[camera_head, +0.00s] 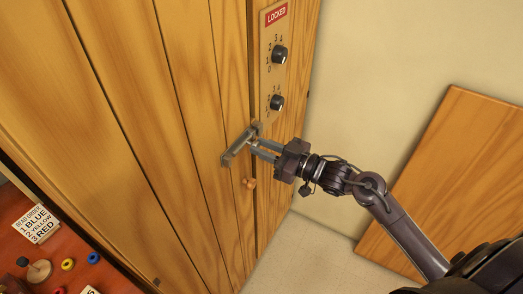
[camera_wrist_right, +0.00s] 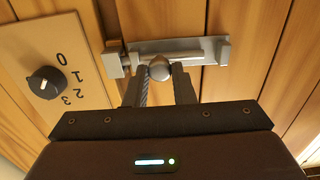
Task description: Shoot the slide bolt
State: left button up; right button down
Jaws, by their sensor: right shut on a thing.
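The metal slide bolt (camera_head: 238,147) is mounted on the vertical wooden boards, near the edge by the dial panel. In the right wrist view its plate and bar (camera_wrist_right: 190,48) run across the boards, with a separate metal catch (camera_wrist_right: 116,60) at the left end. The bolt's round knob (camera_wrist_right: 160,69) sits between the fingertips of my right gripper (camera_head: 262,150), which is shut on it. I cannot clearly tell whether the bar's end is inside the catch. My left gripper is not in view.
A panel with two black dials (camera_head: 279,54) and a red LOCKED sign (camera_head: 277,14) is above the bolt. A red table (camera_head: 14,217) with a bead-order card (camera_head: 37,223) is at lower left. A wooden board (camera_head: 463,170) leans at right.

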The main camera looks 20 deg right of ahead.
jog(key=c, duration=1.5)
grip_release()
jog(key=shift+w+d+r, duration=0.1)
jog(key=shift+w+d, duration=0.05)
jog(key=shift+d, duration=0.05)
jog(key=o, duration=0.3)
jog(key=shift+d, duration=0.1)
jog(key=shift+s+d+f, duration=0.1)
jog(key=shift+s+f, duration=0.1)
jog(key=shift+s, duration=0.15)
jog(key=b+v, duration=0.2)
jog(key=v, duration=0.5)
jog(key=shift+d+r, duration=0.1)
